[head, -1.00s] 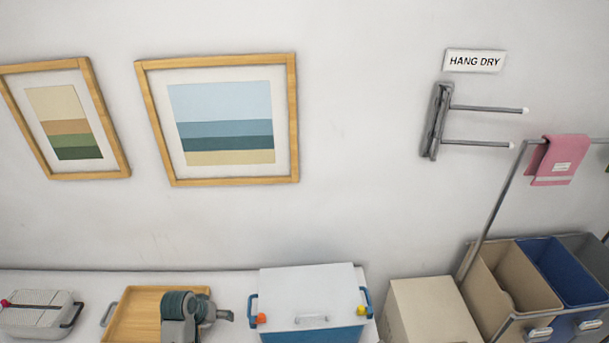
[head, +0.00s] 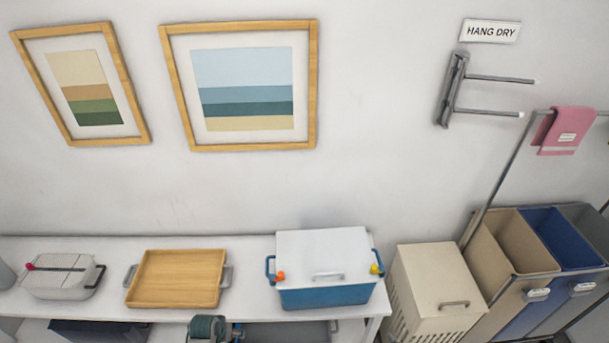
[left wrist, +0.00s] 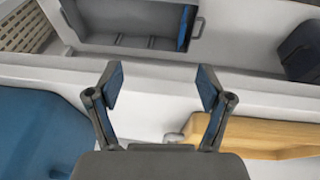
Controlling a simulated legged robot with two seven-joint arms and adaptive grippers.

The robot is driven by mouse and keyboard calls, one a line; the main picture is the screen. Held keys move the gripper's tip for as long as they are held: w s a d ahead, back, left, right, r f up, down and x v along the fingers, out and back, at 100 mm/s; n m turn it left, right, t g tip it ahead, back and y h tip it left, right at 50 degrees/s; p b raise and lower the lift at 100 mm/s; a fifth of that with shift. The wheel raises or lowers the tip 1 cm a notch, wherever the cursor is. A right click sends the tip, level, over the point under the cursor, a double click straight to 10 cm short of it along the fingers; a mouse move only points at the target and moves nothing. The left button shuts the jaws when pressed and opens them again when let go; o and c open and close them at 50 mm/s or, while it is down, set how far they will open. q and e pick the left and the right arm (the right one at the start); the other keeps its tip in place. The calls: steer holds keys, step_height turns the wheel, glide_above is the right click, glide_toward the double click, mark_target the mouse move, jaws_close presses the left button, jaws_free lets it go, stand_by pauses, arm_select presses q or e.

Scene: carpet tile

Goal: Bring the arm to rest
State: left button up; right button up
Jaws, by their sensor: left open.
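My left gripper (left wrist: 160,80) is open in the left wrist view, with its two blue-padded fingers apart and nothing between them. It hangs by the white shelf's edge (left wrist: 250,90), between the blue cooler (left wrist: 40,130) and the wooden tray (left wrist: 265,137). In the head view, part of my left arm (head: 207,328) shows at the bottom edge, in front of the shelf and below the tray. Its fingers are mostly cut off or hidden there. My right gripper is in neither view.
The white shelf (head: 60,243) also holds a lidded grey box (head: 62,280). A grey bin (left wrist: 130,45) sits on a lower level. A beige hamper (head: 435,280) and sorting bins (head: 512,250) stand to the right. A drying rack (head: 452,90) is on the wall.

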arm_select(q)
steer(key=s+d+f+m, duration=0.1)
steer(key=s+d+f, duration=0.1)
steer(key=s+f, duration=0.9)
steer(key=s+d+f+m+g+y, duration=0.1)
steer(key=s+f, duration=1)
steer(key=s, duration=0.7)
steer(key=shift+s+d+f+m+g, duration=0.2)
steer(key=shift+d+m+g, duration=0.1)
steer(key=shift+d+m, duration=0.1)
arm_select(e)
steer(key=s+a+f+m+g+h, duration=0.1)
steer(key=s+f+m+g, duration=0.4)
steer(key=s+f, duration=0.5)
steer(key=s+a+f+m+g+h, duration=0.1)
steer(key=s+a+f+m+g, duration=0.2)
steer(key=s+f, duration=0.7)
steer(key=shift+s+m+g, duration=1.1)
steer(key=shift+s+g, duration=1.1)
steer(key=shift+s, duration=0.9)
arm_select(q)
steer(key=shift+a+f, duration=0.15)
steer(key=shift+a, duration=0.2)
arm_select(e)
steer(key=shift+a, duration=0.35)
